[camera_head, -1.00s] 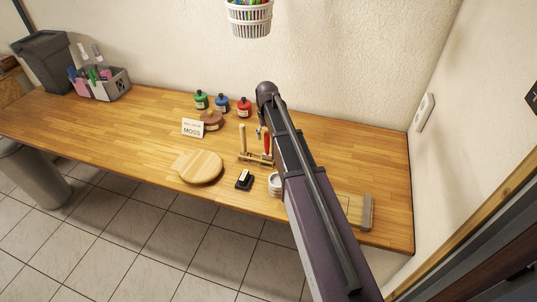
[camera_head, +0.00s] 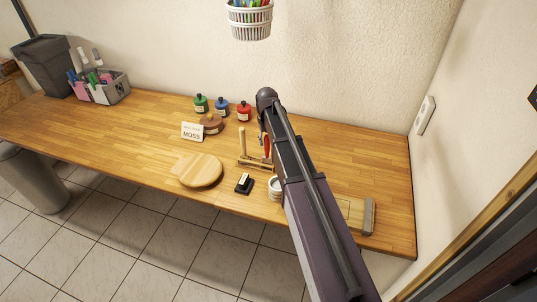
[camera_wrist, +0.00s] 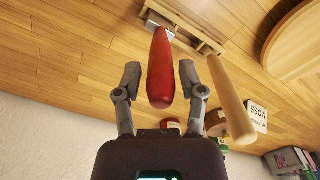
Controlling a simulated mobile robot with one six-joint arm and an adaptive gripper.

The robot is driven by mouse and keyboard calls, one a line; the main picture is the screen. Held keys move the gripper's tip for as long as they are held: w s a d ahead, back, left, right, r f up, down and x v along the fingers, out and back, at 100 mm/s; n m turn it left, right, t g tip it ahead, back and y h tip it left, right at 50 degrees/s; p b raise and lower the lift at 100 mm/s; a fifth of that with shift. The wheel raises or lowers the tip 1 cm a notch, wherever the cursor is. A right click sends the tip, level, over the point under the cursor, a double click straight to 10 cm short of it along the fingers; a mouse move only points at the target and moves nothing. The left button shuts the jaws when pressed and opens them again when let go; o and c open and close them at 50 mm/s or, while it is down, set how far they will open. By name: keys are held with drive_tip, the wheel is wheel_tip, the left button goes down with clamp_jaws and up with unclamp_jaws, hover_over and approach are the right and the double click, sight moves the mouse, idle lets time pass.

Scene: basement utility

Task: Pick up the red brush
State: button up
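The red brush (camera_wrist: 161,72) shows its smooth red handle in the wrist view. It stands in a wooden rack (camera_wrist: 185,32), with a pale metal part at its base. My gripper (camera_wrist: 160,72) is open, with one finger on each side of the red handle and visible gaps on both sides. In the head view a sliver of the red brush (camera_head: 267,147) shows beside my arm, which hides my gripper there. A pale wooden handle (camera_wrist: 231,100) stands in the same rack, just right of my right finger in the wrist view.
The wooden table (camera_head: 120,133) also holds a round board (camera_head: 201,170), a black-based block (camera_head: 243,184), a white cup (camera_head: 275,188), a MOSS card (camera_head: 192,131) and small paint bottles (camera_head: 221,107). A wall stands behind. The table's left part has free room.

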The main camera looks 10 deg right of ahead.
clamp_jaws()
drive_tip(key=shift+r, duration=0.25)
wheel_tip(320, 180, up, 6)
drive_tip(key=p, duration=0.6)
drive_tip(key=shift+r+p, duration=0.2)
drive_tip(key=shift+p, duration=0.2)
drive_tip(key=s+a, duration=0.4)
drive_tip(key=s, duration=0.4)
drive_tip(key=s+a, duration=0.4)
drive_tip(key=s, duration=0.3)
drive_tip(key=shift+s+a, duration=0.35)
drive_tip(key=shift+a, duration=0.05)
